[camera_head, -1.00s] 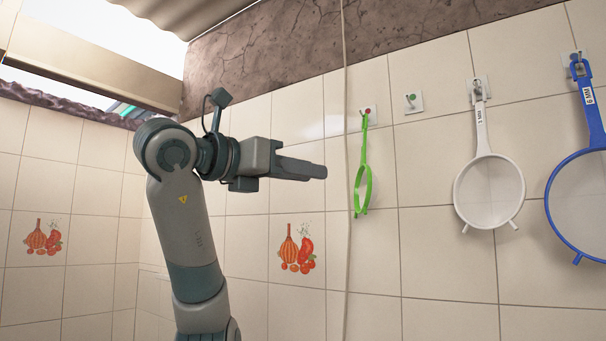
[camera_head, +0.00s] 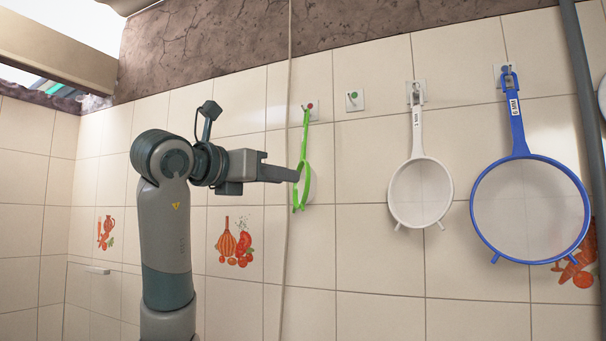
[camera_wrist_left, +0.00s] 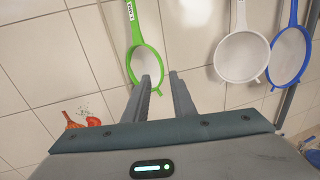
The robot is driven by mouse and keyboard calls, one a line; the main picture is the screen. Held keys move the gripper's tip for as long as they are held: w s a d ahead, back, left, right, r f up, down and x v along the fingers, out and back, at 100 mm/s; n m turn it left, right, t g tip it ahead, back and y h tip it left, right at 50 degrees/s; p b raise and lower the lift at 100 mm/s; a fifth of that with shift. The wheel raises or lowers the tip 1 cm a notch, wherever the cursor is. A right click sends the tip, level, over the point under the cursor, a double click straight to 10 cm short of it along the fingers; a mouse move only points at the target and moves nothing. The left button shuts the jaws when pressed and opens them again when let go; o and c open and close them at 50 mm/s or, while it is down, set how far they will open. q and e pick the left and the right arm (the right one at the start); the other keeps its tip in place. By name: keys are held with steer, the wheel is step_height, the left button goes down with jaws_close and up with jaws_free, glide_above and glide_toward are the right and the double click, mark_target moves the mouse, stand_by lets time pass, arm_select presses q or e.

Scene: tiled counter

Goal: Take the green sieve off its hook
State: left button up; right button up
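The green sieve (camera_head: 306,142) hangs along the tiled wall from the hook plate with a red dot (camera_head: 310,104), seen nearly edge-on in the head view. In the left wrist view the sieve (camera_wrist_left: 132,56) shows its round mesh and upright handle, with the top cut off. My left gripper (camera_head: 297,175) is level with the sieve's rim and overlaps its left edge in the head view. In the left wrist view its two fingers (camera_wrist_left: 160,76) are apart with nothing held; the left fingertip overlaps the lower mesh. I cannot tell whether it touches. My right gripper is not in view.
A white sieve (camera_head: 420,190) and a larger blue sieve (camera_head: 528,205) hang to the right on their own hooks. An empty hook with a green dot (camera_head: 354,99) is between green and white. A thin cord (camera_head: 289,80) runs down the wall by the green sieve.

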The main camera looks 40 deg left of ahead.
arm_select(q)
steer(key=w+p, duration=0.2)
steer(key=w, duration=0.5)
steer(key=shift+w+a, duration=0.35)
steer(key=shift+w, duration=0.05)
jaws_close()
steer(key=shift+r+p, duration=0.75)
steer(key=shift+p, duration=0.15)
steer(key=shift+s, duration=0.15)
steer(key=s+d, duration=0.2)
steer(key=s, duration=0.3)
steer(key=shift+s+b, duration=0.35)
stand_by(0.8)
